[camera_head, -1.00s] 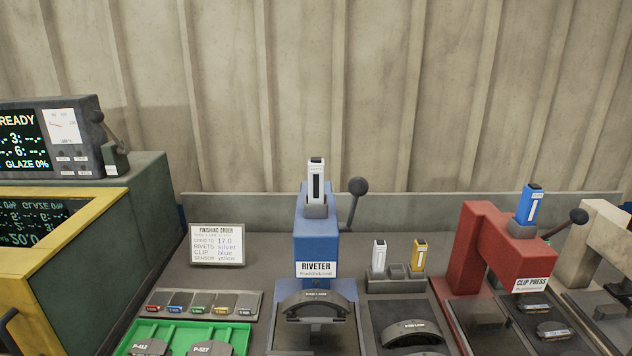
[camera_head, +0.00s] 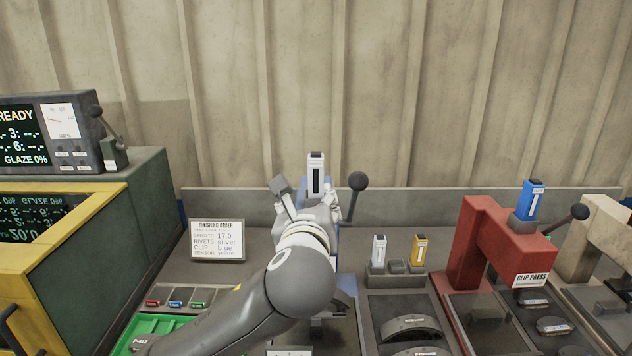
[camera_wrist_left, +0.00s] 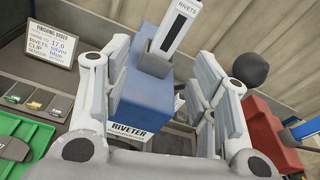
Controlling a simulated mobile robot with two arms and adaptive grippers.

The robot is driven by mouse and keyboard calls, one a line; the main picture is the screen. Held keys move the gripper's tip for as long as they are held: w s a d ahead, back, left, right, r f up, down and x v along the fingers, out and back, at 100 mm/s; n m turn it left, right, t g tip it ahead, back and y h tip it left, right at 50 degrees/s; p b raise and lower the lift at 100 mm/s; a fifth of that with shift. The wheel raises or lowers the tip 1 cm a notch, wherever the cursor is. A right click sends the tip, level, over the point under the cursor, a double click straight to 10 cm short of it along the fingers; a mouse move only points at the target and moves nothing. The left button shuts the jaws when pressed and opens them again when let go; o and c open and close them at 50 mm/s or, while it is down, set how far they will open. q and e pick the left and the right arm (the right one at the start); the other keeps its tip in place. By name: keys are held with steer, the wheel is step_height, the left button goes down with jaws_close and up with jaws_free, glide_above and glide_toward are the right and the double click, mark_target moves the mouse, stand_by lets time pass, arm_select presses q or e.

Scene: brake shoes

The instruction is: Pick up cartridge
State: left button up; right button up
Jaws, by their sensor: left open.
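A white cartridge with a dark stripe (camera_head: 316,174) stands upright in the top of the blue riveter, whose body is mostly hidden by my arm in the head view. The cartridge also shows in the left wrist view (camera_wrist_left: 174,30), labelled RIVETS, above the blue riveter (camera_wrist_left: 139,98). My left gripper (camera_head: 312,197) is open, with its fingers spread to either side of the cartridge's lower part and the riveter top. In the wrist view the fingers (camera_wrist_left: 160,85) stand apart with nothing held between them. My right gripper is not in view.
A white cartridge (camera_head: 379,248) and a yellow one (camera_head: 419,250) stand in a small rack right of the riveter. The riveter's lever knob (camera_head: 357,181) is close to the gripper's right side. A red clip press (camera_head: 492,245) holds a blue cartridge (camera_head: 530,200). An order sign (camera_head: 217,240) stands left.

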mark_target(316, 161)
arm_select(q)
steer(key=w+r+m, duration=0.1)
steer(key=w, duration=0.1)
steer(key=w+r+p, duration=0.1)
steer(key=w+r, duration=0.1)
steer(key=w+d+r+m+t, duration=0.1)
steer(key=w, duration=0.1)
steer(key=shift+w+r+m+p, duration=0.1)
steer(key=shift+r+m+p, duration=0.05)
steer(key=shift+m+p, duration=0.2)
steer(key=shift+w+r+p, duration=0.1)
steer(key=shift+w+p, duration=0.35)
steer(key=shift+w, duration=0.05)
steer(key=w+p, duration=0.1)
steer(key=w, duration=0.2)
steer(key=shift+d, duration=0.1)
steer(key=shift+w+f+p, duration=0.25)
steer(key=shift+w+p, duration=0.15)
steer(key=shift+w, duration=0.2)
jaws_close()
